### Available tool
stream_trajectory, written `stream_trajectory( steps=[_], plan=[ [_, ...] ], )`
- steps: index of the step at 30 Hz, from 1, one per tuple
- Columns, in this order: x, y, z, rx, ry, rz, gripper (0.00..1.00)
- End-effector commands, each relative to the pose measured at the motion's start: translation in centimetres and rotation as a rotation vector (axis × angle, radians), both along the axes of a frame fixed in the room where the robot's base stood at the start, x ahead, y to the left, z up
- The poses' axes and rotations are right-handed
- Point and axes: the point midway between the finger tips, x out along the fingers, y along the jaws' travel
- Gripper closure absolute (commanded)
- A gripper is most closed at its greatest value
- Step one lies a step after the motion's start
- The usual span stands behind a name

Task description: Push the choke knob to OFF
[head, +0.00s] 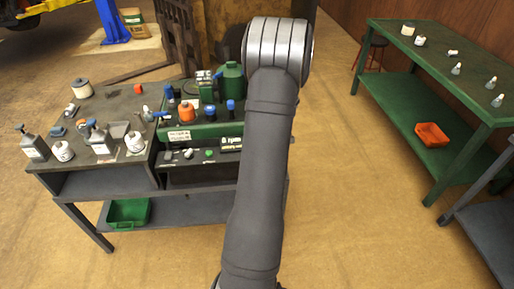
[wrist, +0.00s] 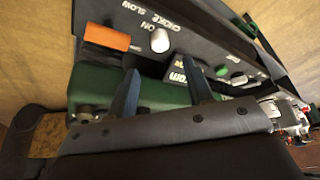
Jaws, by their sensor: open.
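In the wrist view a dark control panel lettered ON, CHOKE and SLOW crosses the top. A pale rounded knob (wrist: 160,40) stands beside the ON and CHOKE lettering; I take it for the choke knob. My gripper (wrist: 158,72) is open, with two dark fingers apart and nothing between them. The fingertips point towards the panel, and the knob shows just beyond the gap between them. I cannot tell the distance or any contact. In the head view the green machine (head: 200,131) stands on the bench, and my arm hides my gripper.
An orange block-like part (wrist: 106,38) sits left of the knob in the wrist view. A green button (wrist: 222,71) and a pale knob (wrist: 238,79) lie to the right. Bottles and jars crowd the grey bench (head: 100,165). A green table (head: 440,75) stands at right; open floor lies between.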

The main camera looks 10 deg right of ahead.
Motion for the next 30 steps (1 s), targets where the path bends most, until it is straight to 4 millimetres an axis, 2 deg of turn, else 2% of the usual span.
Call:
stream_trajectory(
  steps=[1, 6, 12, 18, 26, 30],
  plan=[
    [0.3, 0.4, -1.1, 0.0, 0.003, 0.002, 0.53],
    [1.2, 1.3, -4.2, 0.001, 0.002, 0.001, 0.53],
    [2.0, 2.0, -6.7, 0.0, 0.0, 0.0, 0.53],
    [2.2, 2.3, -7.7, 0.0, 0.0, 0.0, 0.53],
    [2.3, 2.3, -7.7, -0.001, -0.001, 0.0, 0.53],
    [2.3, 2.3, -7.7, -0.001, -0.001, 0.0, 0.8]
  ],
)
